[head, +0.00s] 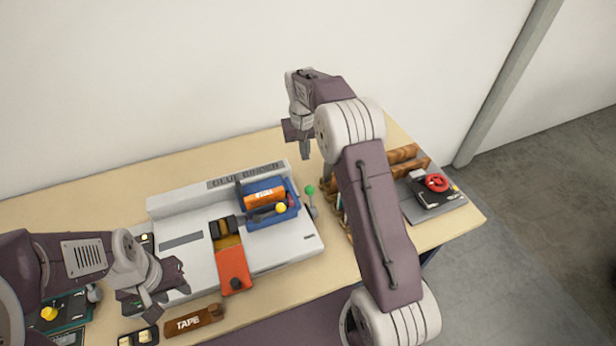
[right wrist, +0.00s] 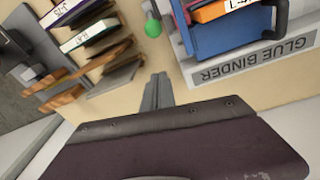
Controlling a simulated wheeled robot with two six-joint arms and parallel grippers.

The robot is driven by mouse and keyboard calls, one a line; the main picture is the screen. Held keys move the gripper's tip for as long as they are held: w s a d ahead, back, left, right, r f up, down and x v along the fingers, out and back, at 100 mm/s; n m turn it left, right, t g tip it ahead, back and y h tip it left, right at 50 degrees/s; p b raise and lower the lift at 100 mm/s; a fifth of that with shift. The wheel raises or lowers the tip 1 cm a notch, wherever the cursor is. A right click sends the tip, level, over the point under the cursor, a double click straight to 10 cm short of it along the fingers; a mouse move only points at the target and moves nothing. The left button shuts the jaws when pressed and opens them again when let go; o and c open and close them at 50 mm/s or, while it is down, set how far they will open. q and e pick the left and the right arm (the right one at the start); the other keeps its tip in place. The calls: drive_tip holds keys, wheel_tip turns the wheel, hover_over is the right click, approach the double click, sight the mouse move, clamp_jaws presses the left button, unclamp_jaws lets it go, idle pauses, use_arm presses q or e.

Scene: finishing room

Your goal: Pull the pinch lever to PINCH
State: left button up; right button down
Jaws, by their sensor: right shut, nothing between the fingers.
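The glue binder (head: 185,218) is a long pale machine on the table; its label also shows in the right wrist view (right wrist: 255,57). A lever with a green ball knob (head: 310,190) stands at its right end; the knob also shows in the right wrist view (right wrist: 153,28). I see no readable PINCH mark. My right gripper (head: 305,154) is shut and empty, behind and above the green knob, apart from it; its fingers point toward the knob in the right wrist view (right wrist: 158,92). My left gripper (head: 155,304) hangs near the binder's front left; its jaw state is unclear.
A blue bin (head: 263,223) with an orange item sits on the binder, beside a yellow knob (head: 281,208). An orange block (head: 234,270) is at the front. A rack of books (right wrist: 85,38) and a device with a red wheel (head: 436,183) stand right. A TAPE block (head: 194,321) lies in front.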

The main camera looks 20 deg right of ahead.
drive_tip(key=shift+s, duration=0.1)
drive_tip(key=p, duration=0.3)
hover_over(311, 202)
drive_tip(key=w, duration=0.5)
wheel_tip(311, 202, down, 9)
drive_tip(key=shift+d, duration=0.45)
drive_tip(key=shift+b, duration=0.4)
